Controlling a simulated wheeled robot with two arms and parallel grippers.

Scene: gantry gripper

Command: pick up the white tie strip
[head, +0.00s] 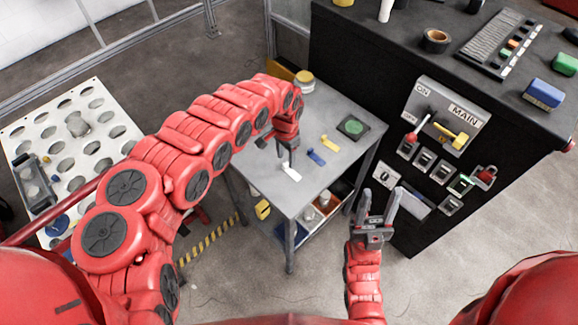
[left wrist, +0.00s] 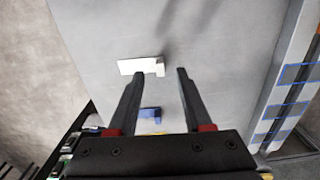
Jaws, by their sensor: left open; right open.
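The white tie strip (head: 291,172) lies flat on the small grey table (head: 318,185), near its left front part. It also shows in the left wrist view (left wrist: 138,66), just beyond the fingertips. My left gripper (head: 289,162) points down over the strip; in the left wrist view its two fingers (left wrist: 158,75) are apart with nothing between the tips. Whether the fingertips are at the strip's height I cannot tell. My right gripper (head: 380,205) is open and empty, to the right of the table in front of the black cabinet.
A blue strip (head: 316,158) and a yellow strip (head: 329,142) lie on the table to the right, with a green round pad (head: 352,127) beyond. A yellow-topped jar (head: 304,80) stands at the back. The black cabinet (head: 340,60) with a switch panel stands to the right.

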